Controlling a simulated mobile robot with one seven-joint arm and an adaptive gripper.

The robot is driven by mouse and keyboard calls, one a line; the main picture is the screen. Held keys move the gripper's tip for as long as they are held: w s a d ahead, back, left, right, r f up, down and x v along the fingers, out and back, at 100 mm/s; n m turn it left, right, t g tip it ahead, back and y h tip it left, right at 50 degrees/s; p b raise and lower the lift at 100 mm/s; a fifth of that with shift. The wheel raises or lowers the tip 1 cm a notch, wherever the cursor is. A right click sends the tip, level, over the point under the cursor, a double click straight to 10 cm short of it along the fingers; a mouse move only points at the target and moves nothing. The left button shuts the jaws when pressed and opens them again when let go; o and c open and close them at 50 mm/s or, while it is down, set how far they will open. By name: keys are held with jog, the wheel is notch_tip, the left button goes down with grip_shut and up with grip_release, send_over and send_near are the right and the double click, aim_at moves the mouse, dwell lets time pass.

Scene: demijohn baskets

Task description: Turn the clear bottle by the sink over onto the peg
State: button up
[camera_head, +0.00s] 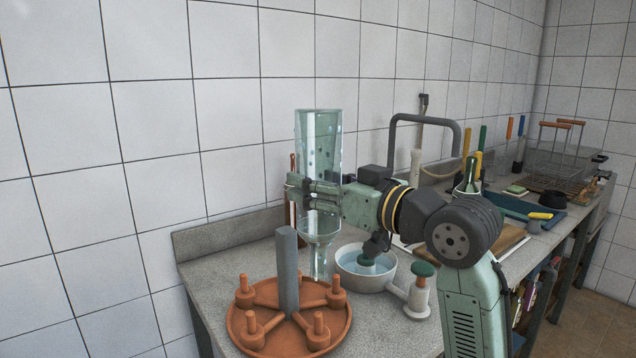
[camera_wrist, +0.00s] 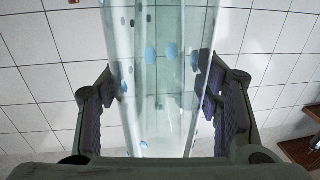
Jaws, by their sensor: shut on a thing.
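The clear bottle (camera_head: 318,150) is upside down and close to upright, its broad base up and its narrow neck pointing down. My gripper (camera_head: 312,193) is shut on its body. In the wrist view the bottle (camera_wrist: 160,75) stands between the two dark finger pads of my gripper (camera_wrist: 162,110). The neck hangs behind and to the right of the thick grey post in the middle of a round terracotta rack (camera_head: 258,292). Several short terracotta pegs (camera_head: 337,286) stand around the rack. I cannot tell whether the bottle's mouth touches anything.
A white bowl of water (camera_head: 352,275) stands right of the rack. A white fitting with a green knob (camera_head: 421,290) is beside it. A grey tap arch (camera_head: 425,122), upright tools and a wire basket (camera_head: 560,175) stand farther right. The tiled wall is close behind.

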aim_at(324, 249)
jog(key=shift+f+b, duration=2.6)
jog(key=shift+f, duration=0.75)
jog(key=shift+f+b, duration=1.9)
jog(key=shift+f, duration=0.6)
jog(key=shift+r+p, duration=0.3)
jog(key=shift+r, duration=0.05)
jog(key=shift+f, duration=0.35)
dwell(1.0)
jog(key=shift+r, duration=0.15)
dwell(0.3)
